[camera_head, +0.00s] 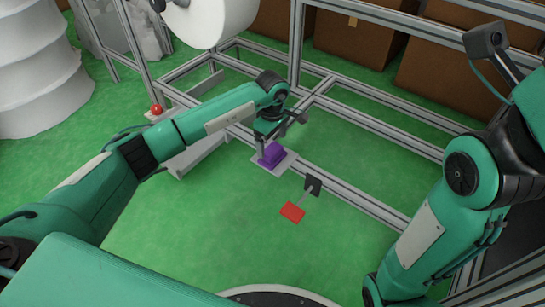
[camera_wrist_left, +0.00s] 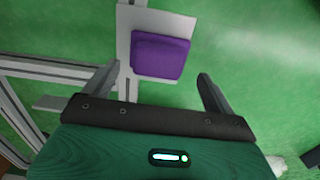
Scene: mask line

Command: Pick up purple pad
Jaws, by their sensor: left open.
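The purple pad (camera_head: 271,154) lies on a small light plate (camera_head: 283,166) beside the metal frame. In the left wrist view the pad (camera_wrist_left: 161,56) sits ahead of and between the two fingers, toward the top, on the pale plate (camera_wrist_left: 124,40). My left gripper (camera_head: 281,140) is open, close above the pad in the head view; its open fingers (camera_wrist_left: 158,90) hold nothing. The gripper partly hides the pad in the head view. My right arm stands at the right; its gripper fingers do not show clearly.
A red pad (camera_head: 292,212) with a dark bracket (camera_head: 312,185) is in front of the plate. Metal frame rails (camera_head: 350,195) run across the scene. A red button (camera_head: 157,109) stands at left, a white roll (camera_head: 208,22) hangs above. Green floor (camera_head: 190,240) is open in front.

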